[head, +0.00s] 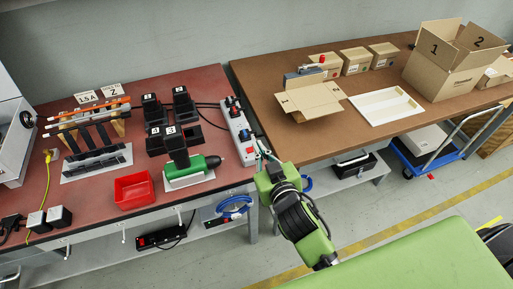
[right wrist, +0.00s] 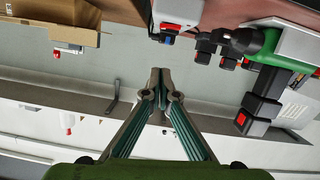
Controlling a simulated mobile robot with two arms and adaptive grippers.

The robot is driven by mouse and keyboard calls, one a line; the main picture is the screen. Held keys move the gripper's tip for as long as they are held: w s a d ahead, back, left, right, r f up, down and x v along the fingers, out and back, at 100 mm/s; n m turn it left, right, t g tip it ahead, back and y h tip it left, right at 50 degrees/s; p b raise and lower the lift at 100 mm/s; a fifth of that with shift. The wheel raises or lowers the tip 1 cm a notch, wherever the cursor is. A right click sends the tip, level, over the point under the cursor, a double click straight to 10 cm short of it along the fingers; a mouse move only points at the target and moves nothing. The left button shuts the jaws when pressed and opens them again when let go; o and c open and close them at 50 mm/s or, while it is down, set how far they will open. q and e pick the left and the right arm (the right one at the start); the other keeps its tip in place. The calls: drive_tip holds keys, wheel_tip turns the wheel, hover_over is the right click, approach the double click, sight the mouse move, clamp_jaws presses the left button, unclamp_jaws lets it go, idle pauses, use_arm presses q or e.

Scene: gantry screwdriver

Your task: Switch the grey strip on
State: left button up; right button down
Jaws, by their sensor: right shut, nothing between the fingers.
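The grey strip (head: 238,133) lies along the right edge of the red-topped bench in the head view, with dark plugs in it and a red part near its front end. In the right wrist view the strip's end (right wrist: 182,12) shows at the top, with a red piece and a blue piece by it. My right gripper (head: 261,150) is just right of the strip's front end in the head view. Its fingers (right wrist: 160,78) are shut and empty, with a visible gap to the strip in the wrist view. Whether the strip's switch is on cannot be told. My left gripper is out of view.
A green screwdriver (head: 195,167) on a white stand, black chargers (head: 158,138) and a red bin (head: 134,190) are left of the strip. The brown table (head: 290,147) stands to the right, with boxes. A black strip (head: 160,238) lies on the shelf below.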

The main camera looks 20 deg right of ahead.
sight(251, 149)
drive_tip(key=x, duration=0.3)
drive_tip(key=shift+w, duration=0.3)
drive_tip(key=f, duration=0.3)
drive_tip(key=shift+w+d+f, duration=0.15)
drive_tip(key=shift+w+f, duration=0.05)
drive_tip(key=shift+w, duration=0.2)
drive_tip(key=shift+d+f, duration=0.1)
drive_tip(key=shift+f, duration=0.35)
drive_tip(key=shift+f, duration=0.1)
drive_tip(key=shift+s+d+f+m, duration=0.1)
drive_tip(key=shift+f+m, duration=0.2)
drive_tip(key=shift+f, duration=0.05)
drive_tip(key=shift+r, duration=0.1)
